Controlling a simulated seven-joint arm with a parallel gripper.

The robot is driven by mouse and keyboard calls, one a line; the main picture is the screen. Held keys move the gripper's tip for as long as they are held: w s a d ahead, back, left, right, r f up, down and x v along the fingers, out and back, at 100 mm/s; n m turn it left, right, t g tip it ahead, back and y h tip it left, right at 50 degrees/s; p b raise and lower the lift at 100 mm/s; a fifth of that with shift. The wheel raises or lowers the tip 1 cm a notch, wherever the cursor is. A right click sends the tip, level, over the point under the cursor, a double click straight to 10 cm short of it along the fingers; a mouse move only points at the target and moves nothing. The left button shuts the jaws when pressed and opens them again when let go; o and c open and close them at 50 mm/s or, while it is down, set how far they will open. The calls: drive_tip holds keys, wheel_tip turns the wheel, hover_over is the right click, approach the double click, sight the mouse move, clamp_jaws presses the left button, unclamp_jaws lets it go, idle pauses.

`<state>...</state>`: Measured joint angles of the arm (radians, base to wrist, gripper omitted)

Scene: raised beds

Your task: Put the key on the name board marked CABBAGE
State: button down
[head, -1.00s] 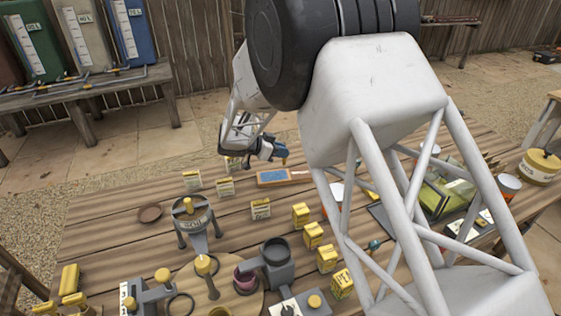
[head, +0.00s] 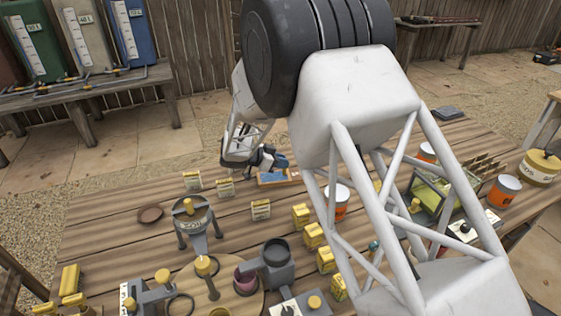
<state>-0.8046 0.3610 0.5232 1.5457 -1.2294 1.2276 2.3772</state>
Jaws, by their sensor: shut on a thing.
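My gripper (head: 266,160) is at the far side of the table, low over a wooden-framed tray with a blue inside (head: 272,181). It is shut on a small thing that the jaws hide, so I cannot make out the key. Small yellow-topped name boards stand left and front of it: one at the left (head: 192,181), one beside it (head: 225,188), and one nearer (head: 260,209). Their lettering is too small to read, so I cannot tell which says CABBAGE.
Several yellow labelled boxes (head: 313,235) stand in a row nearer me. A stand with a round top (head: 193,218), a brown dish (head: 150,214) and an orange tin (head: 503,191) are also on the table. My arm hides part of the right side. Bare planks lie at the left.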

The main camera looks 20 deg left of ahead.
drive_tip(key=shift+f, duration=0.15)
drive_tip(key=c, duration=1.1)
unclamp_jaws()
drive_tip(key=shift+s+a+r, duration=0.35)
drive_tip(key=shift+r, duration=0.05)
drive_tip(key=shift+v, duration=1.05)
wheel_tip(320, 180, up, 7)
drive_tip(key=shift+d, duration=0.15)
